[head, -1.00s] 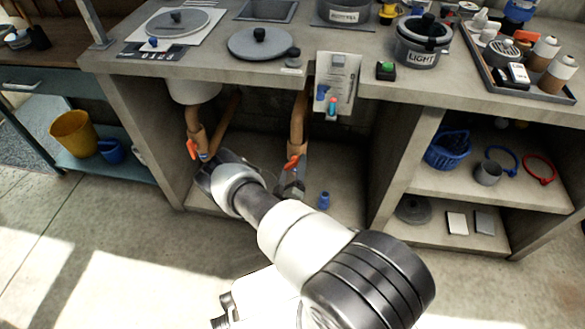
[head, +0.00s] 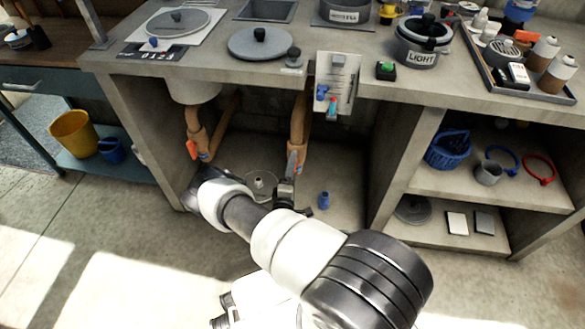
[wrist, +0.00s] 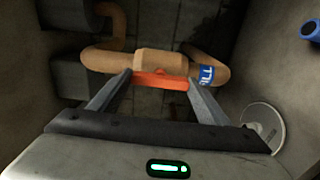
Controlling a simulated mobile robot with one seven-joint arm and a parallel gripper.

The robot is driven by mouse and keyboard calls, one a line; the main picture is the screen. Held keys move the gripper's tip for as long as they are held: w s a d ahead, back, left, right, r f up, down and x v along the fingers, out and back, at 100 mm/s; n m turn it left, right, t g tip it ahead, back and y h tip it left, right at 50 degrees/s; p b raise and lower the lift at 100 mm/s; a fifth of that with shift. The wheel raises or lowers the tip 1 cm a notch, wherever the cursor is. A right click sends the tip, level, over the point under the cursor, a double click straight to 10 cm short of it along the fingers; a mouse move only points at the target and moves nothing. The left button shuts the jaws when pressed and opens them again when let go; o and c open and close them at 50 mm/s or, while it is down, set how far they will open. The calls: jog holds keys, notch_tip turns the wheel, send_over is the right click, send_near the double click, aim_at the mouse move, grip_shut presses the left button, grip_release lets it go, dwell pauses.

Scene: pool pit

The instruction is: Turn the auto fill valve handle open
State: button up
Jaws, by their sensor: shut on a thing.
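The auto fill valve is a tan valve body (wrist: 160,63) on a tan pipe, with a blue label (wrist: 207,74) partly reading "LL" in the wrist view. Its orange-red handle (wrist: 160,80) lies crosswise between my fingers. My gripper (wrist: 158,79) is shut on this handle, one finger at each end. In the head view my gripper (head: 292,163) is at the right-hand pipe (head: 299,118) under the counter, and it hides most of the handle there.
A second pipe with an orange handle (head: 192,149) stands left of my gripper. A round grey disc (head: 260,182) and a small blue object (head: 324,200) are on the alcove floor. Concrete walls bound the alcove, and the counter (head: 220,70) hangs above.

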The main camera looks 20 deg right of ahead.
jog(key=shift+d, duration=0.1)
dwell(0.4)
jog(key=o, duration=1.1)
jog(key=shift+c, duration=0.2)
jog(key=shift+s, duration=0.15)
